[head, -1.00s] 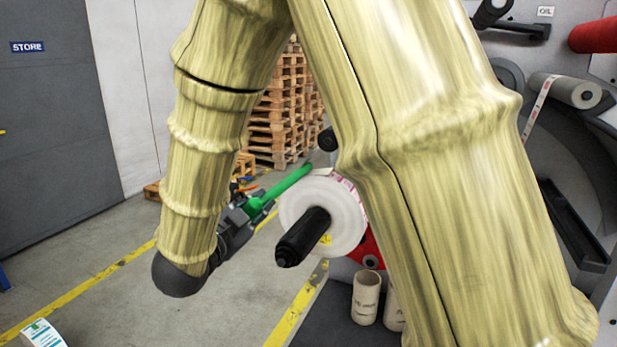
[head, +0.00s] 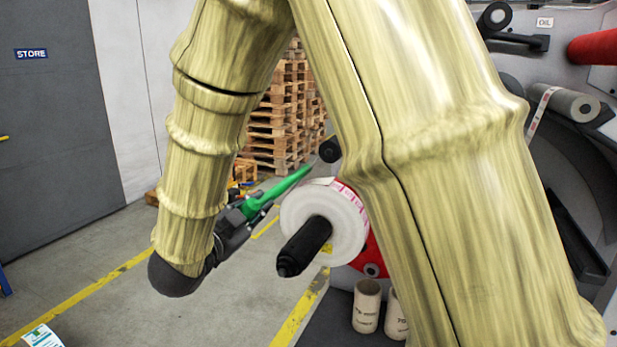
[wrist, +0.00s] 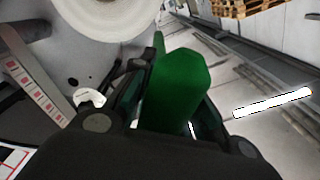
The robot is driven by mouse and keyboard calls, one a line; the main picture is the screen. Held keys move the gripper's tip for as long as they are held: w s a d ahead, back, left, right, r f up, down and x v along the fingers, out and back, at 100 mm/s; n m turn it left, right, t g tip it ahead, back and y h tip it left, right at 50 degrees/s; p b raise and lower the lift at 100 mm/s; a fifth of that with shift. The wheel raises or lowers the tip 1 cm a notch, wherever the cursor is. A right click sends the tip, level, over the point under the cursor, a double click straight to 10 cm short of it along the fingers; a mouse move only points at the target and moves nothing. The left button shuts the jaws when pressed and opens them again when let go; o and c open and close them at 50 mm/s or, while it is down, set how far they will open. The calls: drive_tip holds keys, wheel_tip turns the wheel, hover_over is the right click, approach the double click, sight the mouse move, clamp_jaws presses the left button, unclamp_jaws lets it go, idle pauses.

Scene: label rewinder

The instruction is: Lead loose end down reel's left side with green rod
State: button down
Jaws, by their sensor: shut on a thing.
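The reel (head: 345,215) is a white roll on a black spindle (head: 303,247), with printed labels on its rim. My gripper (head: 248,213) is shut on the green rod (head: 287,187), left of the reel. The rod slopes up to the right, its far end near the reel's upper left. In the wrist view the rod (wrist: 175,85) stands between the fingers, with the reel (wrist: 95,25) at upper left. A pale strip of web (head: 322,181) shows at the reel's top left. I cannot tell whether the rod touches it. My arm hides part of the reel's surroundings at right.
A small black roller (head: 330,150) is above the reel. Cardboard cores (head: 366,306) stand below it. A labelled strip hangs from another roll (head: 572,104) at upper right. Stacked pallets (head: 285,120) stand behind. The floor at left is open.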

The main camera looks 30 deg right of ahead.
drive_tip(key=shift+a+r, duration=0.1)
drive_tip(key=v, duration=2.9)
drive_tip(key=shift+r+b, duration=0.3)
drive_tip(key=shift+a, duration=0.15)
idle(0.3)
drive_tip(key=shift+w, duration=0.1)
